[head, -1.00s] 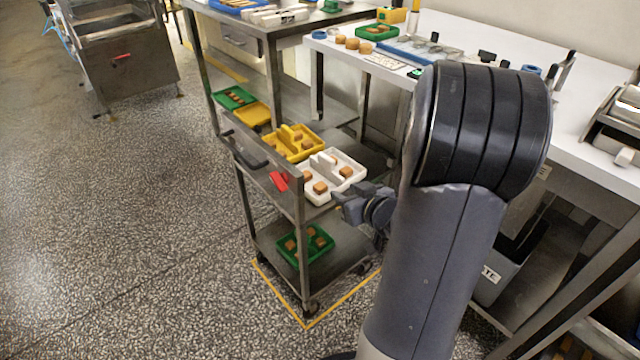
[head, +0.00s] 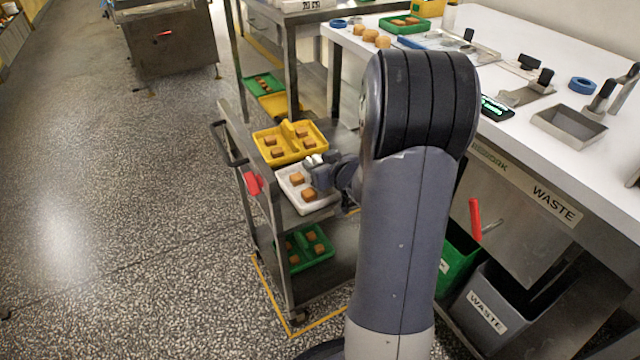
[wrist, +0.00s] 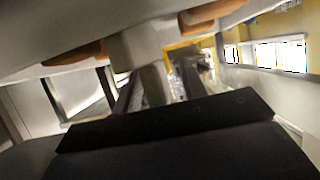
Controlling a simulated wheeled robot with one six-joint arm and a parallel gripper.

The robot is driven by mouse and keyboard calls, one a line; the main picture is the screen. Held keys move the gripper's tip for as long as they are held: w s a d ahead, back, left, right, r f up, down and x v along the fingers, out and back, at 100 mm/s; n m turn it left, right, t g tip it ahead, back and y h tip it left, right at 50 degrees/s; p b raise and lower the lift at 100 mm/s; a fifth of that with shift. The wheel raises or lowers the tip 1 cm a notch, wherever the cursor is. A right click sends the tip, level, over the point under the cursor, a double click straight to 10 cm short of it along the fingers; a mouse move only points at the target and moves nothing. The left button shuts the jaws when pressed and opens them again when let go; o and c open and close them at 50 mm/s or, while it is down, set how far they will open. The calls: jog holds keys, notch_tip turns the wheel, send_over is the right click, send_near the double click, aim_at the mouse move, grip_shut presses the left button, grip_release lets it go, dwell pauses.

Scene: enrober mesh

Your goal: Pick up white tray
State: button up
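The grey fingers (wrist: 158,88) show beneath a pale upright part. I cannot tell whether they are closed on it, or whether the tray rests on the shelf.
The yellow tray (head: 263,150) with several blocks stands close behind. A green tray (head: 303,262) lies on the shelf below. The cart's handle (head: 222,145) and posts border the left. A white worktable (head: 545,165) stands right, with waste bins beneath.

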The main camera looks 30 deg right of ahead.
jog(key=shift+w+f, duration=0.2)
jog(key=shift+w, duration=0.35)
grip_shut()
